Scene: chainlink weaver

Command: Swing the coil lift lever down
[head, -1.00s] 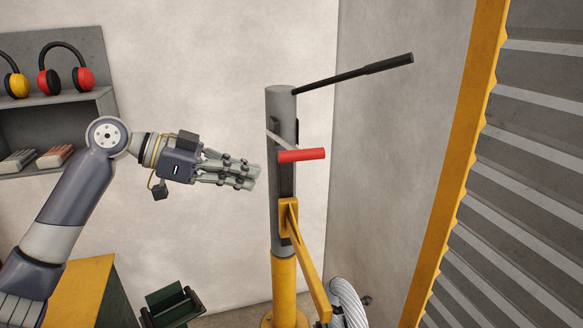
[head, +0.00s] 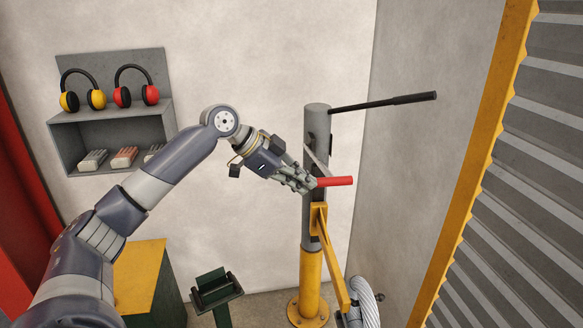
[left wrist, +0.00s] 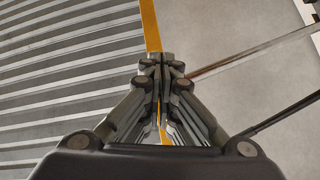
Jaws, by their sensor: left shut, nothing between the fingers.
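A grey post (head: 316,122) on a yellow base carries a lever with a red grip (head: 336,181), which sticks out to the right, about level. A thin metal arm (head: 317,157) runs from the post toward this grip. A long black lever (head: 385,102) extends right from the post's top, tilted slightly up. My left gripper (head: 311,185) is shut and empty, its fingertips at the near end of the red grip; I cannot tell whether they touch. In the left wrist view the closed fingers (left wrist: 160,68) show, with a thin metal bar to their right. My right gripper is out of view.
A yellow bracket arm (head: 334,258) slopes down from the post beside a coil (head: 363,304). A ribbed shutter with a yellow frame (head: 478,160) stands at right. A shelf (head: 66,142) with earmuffs hangs at left. A green stand (head: 215,290) is below.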

